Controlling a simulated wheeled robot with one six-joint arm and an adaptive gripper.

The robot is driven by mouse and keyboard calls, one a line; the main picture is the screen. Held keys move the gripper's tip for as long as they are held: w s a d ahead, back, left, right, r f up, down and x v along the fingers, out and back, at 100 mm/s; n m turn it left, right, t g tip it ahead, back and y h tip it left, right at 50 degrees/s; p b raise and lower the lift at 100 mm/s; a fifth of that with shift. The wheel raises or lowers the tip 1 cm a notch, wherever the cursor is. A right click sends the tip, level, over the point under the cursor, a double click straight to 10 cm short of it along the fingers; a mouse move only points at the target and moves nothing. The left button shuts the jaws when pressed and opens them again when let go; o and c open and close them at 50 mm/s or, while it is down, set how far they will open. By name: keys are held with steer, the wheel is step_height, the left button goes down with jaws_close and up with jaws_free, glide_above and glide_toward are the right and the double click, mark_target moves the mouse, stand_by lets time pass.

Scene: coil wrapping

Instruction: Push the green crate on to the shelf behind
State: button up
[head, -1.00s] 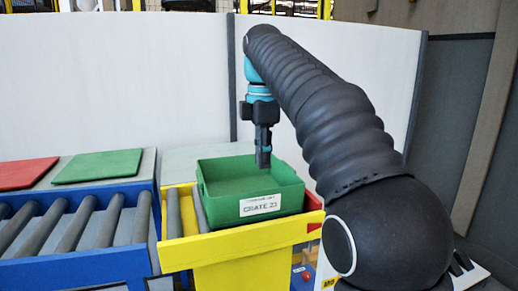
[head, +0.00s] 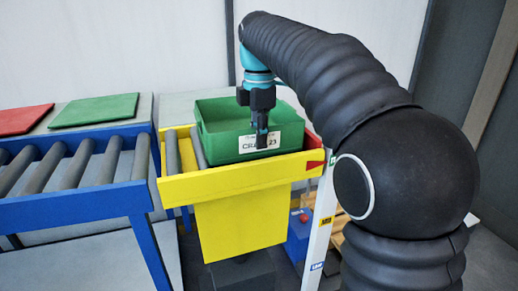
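The green crate (head: 222,146) sits upright on the yellow roller cart (head: 240,182), with its labelled wall facing me. Its label reads CRATE 23, and my gripper covers part of it. My gripper (head: 261,143) points down in front of the crate's near wall, its fingers together and holding nothing. I cannot tell whether the fingertips touch the wall. Behind the crate is a grey shelf surface (head: 180,106), partly hidden by the crate and my arm.
A blue roller conveyor (head: 70,208) stands at the left, with a green panel (head: 95,110) and a red panel (head: 24,119) on the grey surface behind it. A pale wall (head: 110,45) rises at the back. A blue box with a red button (head: 303,217) is low beside the cart.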

steer(key=shift+f, duration=1.2)
jaws_close()
